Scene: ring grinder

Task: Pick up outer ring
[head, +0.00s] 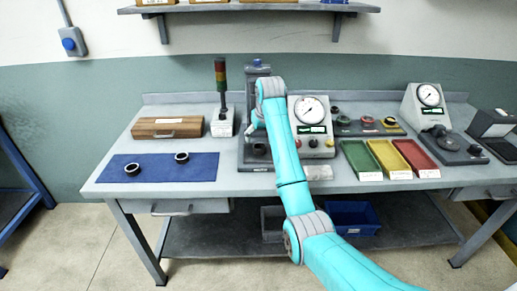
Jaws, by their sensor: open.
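Two dark rings lie apart on the blue mat (200,172) at the left of the bench. One ring (132,169) is near the mat's front left. The other ring (181,157) is farther back and to the right. I cannot tell from their looks which is the outer ring. My gripper (250,132) is small and partly hidden at the end of my arm, beside the grey machine column and right of the mat. It is open, clear of both rings.
A wooden box (165,127) and a signal tower (221,85) stand behind the mat. Right of my arm are a dial gauge (311,110), yellow tray (388,159), red tray (415,156) and green tray (360,158). A shelf (250,6) hangs above. The mat's right part is bare.

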